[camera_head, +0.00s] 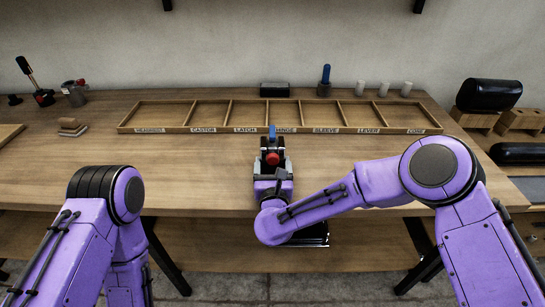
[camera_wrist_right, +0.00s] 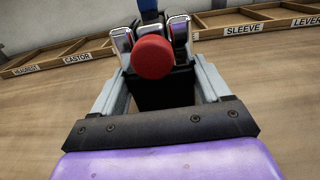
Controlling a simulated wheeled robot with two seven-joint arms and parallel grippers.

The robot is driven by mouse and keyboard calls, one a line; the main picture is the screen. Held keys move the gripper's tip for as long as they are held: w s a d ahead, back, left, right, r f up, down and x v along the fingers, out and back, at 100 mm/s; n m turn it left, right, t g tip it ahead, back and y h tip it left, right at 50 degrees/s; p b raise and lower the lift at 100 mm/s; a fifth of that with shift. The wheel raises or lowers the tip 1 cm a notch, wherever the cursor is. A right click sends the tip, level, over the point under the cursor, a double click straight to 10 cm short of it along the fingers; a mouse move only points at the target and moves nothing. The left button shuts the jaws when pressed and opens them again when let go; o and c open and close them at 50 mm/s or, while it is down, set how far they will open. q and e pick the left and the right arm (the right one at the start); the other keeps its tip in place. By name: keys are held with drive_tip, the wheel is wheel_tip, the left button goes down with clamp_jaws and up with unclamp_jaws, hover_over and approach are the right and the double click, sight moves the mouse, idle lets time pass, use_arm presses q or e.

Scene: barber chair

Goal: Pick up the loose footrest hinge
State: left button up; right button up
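A piece that I take for the loose footrest hinge (camera_head: 272,159) is at my right gripper (camera_head: 271,172), over the table's front middle. It has a red round knob, a dark body, chrome side parts and a blue part behind. In the right wrist view, the red knob (camera_wrist_right: 153,57) faces the camera, with the chrome parts beside it. The grey fingers of my right gripper (camera_wrist_right: 158,78) flank the dark body. I see no clear gap at the tips, but whether they press on it is unclear. My left arm is at lower left; its gripper is out of view.
A wooden divided tray (camera_head: 190,131) with labelled compartments, apparently empty, runs across the table (camera_head: 190,175) behind the gripper. A blue-handled tool (camera_head: 325,82), white cylinders (camera_head: 383,89) and a dark box (camera_head: 274,89) stand behind it.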

sight(273, 162)
drive_tip(key=c, duration=0.4)
drive_tip(key=shift+c, duration=0.2)
drive_tip(key=shift+r, duration=0.15)
drive_tip(key=shift+r, duration=0.2)
wheel_tip(273, 162, up, 2)
drive_tip(key=shift+w+r, duration=0.1)
drive_tip(key=shift+r, duration=0.1)
drive_tip(key=s+r+b, duration=0.3)
drive_tip(key=s+r, duration=0.7)
drive_tip(key=s, duration=0.4)
drive_tip(key=shift+b, duration=0.3)
